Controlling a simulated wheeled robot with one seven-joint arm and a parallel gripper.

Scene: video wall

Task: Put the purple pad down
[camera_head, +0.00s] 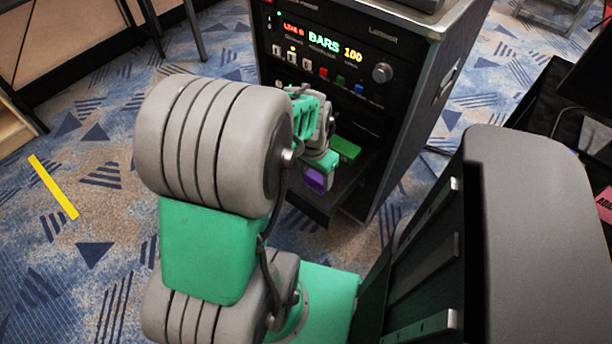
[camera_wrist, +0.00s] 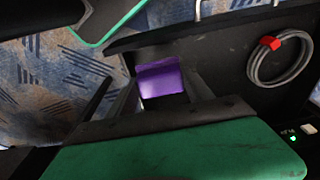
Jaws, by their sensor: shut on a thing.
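The purple pad (camera_head: 315,180) is at the tip of my gripper (camera_head: 321,166), in front of the black rack's lower opening. In the wrist view the purple pad (camera_wrist: 160,80) sits between the two dark fingers of my gripper (camera_wrist: 162,90), which are shut on it. The pad appears to be over or near the dark pull-out shelf (camera_head: 322,207). I cannot tell whether it touches the shelf. A green pad (camera_head: 346,147) lies farther back on the shelf, to the right of my gripper.
A coiled grey cable (camera_wrist: 279,60) with a red tie lies on a dark surface. A yellow strip (camera_head: 53,187) lies on the patterned carpet, which is open at left.

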